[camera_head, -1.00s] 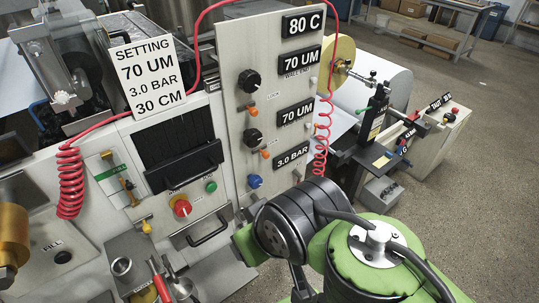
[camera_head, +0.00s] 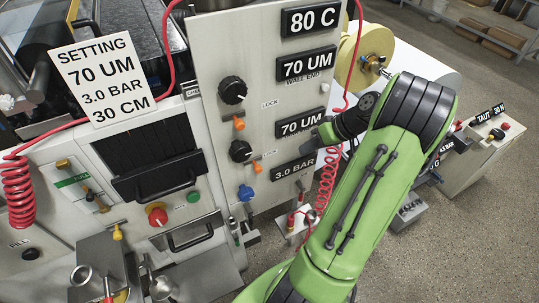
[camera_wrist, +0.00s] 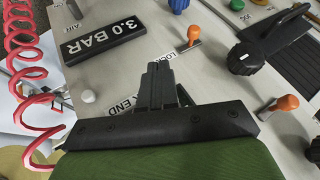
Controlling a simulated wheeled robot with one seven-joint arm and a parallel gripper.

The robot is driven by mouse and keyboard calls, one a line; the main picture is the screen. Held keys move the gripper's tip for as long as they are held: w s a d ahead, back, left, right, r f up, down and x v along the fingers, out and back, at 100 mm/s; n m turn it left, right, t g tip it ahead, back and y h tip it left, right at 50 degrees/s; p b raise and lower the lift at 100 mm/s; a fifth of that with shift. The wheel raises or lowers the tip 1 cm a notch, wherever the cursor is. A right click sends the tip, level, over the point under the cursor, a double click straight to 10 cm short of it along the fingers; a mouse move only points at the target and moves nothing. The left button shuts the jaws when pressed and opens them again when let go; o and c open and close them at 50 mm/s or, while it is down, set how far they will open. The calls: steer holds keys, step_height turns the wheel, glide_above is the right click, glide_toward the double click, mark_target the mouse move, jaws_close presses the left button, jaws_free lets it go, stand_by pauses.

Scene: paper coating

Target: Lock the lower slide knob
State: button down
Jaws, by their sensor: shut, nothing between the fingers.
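The lower slide knob (camera_head: 257,167) is a small orange lever on the pale panel, right below the lower black dial (camera_head: 241,151). In the wrist view the orange knob (camera_wrist: 194,33) sits in a short slot beside a LOCK label, near the lower black dial (camera_wrist: 245,58). My gripper (camera_wrist: 159,72) is shut and empty. Its fingertips appear left of and below the knob in the wrist view, apart from it. In the head view my gripper (camera_head: 317,140) is at the panel's right side, partly covering the displays; its fingers are hard to make out.
The upper orange knob (camera_head: 239,123) and upper black dial (camera_head: 232,90) are above; a blue knob (camera_head: 246,193) is below. A coiled red hose (camera_head: 328,178) hangs at the panel's right edge. The 3.0 BAR display (camera_wrist: 104,38) is left of the fingers in the wrist view.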

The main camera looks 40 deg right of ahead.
mark_target(257, 170)
steer(key=w+a+f+b, duration=0.1)
steer(key=w+a+f, duration=0.5)
steer(key=a+f, duration=0.1)
steer(key=shift+w+a+b, duration=0.2)
steer(key=shift+w+b, duration=0.15)
stand_by(0.4)
steer(key=a, duration=0.2)
steer(key=w+a+b, duration=0.1)
steer(key=a, duration=0.1)
steer(key=shift+w+a, duration=0.15)
steer(key=shift+a, duration=0.15)
steer(key=shift+d, duration=0.1)
steer(key=shift+f, duration=0.1)
